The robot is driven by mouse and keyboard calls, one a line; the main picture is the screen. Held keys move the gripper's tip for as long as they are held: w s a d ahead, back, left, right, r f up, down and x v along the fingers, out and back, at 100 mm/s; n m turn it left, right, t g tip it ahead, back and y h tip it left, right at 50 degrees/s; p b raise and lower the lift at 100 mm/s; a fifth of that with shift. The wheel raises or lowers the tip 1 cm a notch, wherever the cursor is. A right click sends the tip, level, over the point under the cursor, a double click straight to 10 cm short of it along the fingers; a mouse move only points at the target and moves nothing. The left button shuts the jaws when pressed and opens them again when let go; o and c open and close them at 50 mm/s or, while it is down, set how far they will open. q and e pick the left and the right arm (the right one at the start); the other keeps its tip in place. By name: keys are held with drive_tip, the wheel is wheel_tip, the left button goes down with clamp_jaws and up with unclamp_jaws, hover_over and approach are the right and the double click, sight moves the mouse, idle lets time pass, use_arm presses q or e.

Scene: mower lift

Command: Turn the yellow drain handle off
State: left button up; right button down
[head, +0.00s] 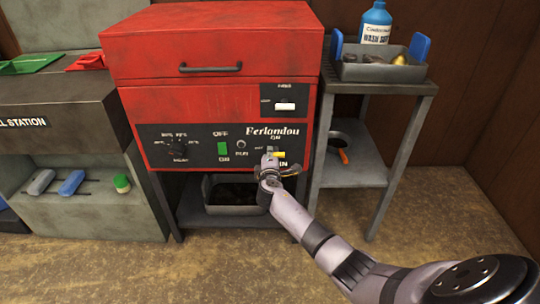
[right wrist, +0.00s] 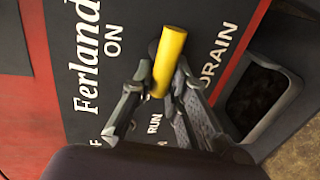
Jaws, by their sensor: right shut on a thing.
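The yellow drain handle (head: 279,154) is on the black lower panel of the red machine, between the ON and DRAIN lettering. It lies roughly sideways in the head view. My right gripper (head: 268,164) is at the panel and covers part of the handle. In the right wrist view the yellow handle (right wrist: 171,50) stands between the two fingers of my right gripper (right wrist: 156,92), which is shut on it. The handle's lower end there is hidden by the fingers. My left gripper is out of view.
The red machine (head: 215,45) has a knob (head: 179,148) and a green switch (head: 222,149) left of the handle. A grey bin (head: 236,209) stands below. A metal side table (head: 400,86) holds a tray and a blue bottle (head: 375,22). The floor in front is clear.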

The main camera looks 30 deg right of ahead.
drive_tip(key=shift+w+d+r, duration=0.15)
drive_tip(key=shift+d+r, duration=0.1)
drive_tip(key=shift+r, duration=0.3)
drive_tip(key=c, duration=1.8)
unclamp_jaws()
drive_tip(key=o, duration=0.4)
drive_tip(key=shift+a+f, duration=0.15)
drive_tip(key=shift+f, duration=0.1)
drive_tip(key=shift+a+f, duration=0.1)
drive_tip(key=shift+s+a, duration=0.25)
drive_tip(key=shift+s, duration=0.2)
drive_tip(key=v, duration=1.1)
drive_tip(key=shift+s, duration=0.1)
